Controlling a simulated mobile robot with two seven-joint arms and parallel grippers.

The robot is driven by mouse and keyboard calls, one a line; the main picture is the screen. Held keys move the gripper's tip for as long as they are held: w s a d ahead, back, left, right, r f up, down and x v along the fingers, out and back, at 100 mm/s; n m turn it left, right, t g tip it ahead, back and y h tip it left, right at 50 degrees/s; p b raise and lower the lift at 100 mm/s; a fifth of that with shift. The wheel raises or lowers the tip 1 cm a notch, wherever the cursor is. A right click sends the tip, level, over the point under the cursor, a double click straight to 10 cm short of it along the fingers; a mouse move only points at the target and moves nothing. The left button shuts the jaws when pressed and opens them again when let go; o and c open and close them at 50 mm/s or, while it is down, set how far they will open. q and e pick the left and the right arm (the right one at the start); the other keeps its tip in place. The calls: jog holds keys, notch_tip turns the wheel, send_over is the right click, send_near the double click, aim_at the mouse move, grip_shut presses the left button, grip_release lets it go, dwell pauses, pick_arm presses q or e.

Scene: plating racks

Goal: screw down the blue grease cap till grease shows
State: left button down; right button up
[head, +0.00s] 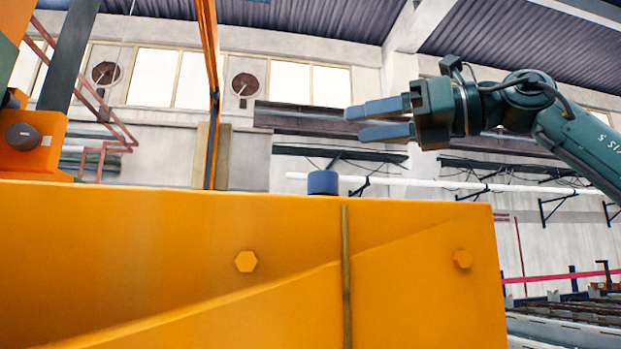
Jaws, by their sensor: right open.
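The blue grease cap (322,183) is a short cylinder standing upright on the top edge of a large orange housing (420,235). No grease shows around it from this angle, and its base is partly hidden by the housing's edge. My right gripper (352,124) comes in from the right, above and slightly right of the cap. Its two blue-grey fingers point left, are parted and hold nothing. It is clear of the cap. My left gripper is not in view.
The housing has hexagonal bolts (246,261) and a brown vertical strip (346,280) on its front. An orange post (209,80) rises behind it at the left. A white pipe (420,182) and wall brackets are in the background. The air around the cap looks free.

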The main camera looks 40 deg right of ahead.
jog(key=b, duration=0.2)
send_near(323, 176)
jog(key=w, duration=0.3)
jog(key=shift+w+d+r, duration=0.1)
jog(key=shift+w+d, duration=0.05)
jog(key=shift+w, duration=0.2)
jog(key=p+x, duration=0.1)
jog(key=x, duration=0.3)
jog(key=p+x, duration=0.1)
jog(key=x, duration=0.1)
jog(key=shift+w+r+p, duration=0.3)
jog(key=shift+w, duration=0.1)
jog(key=shift+w+a+f, duration=0.1)
jog(key=shift+w+a, duration=0.25)
jog(key=c, duration=1)
jog(key=shift+o, duration=0.2)
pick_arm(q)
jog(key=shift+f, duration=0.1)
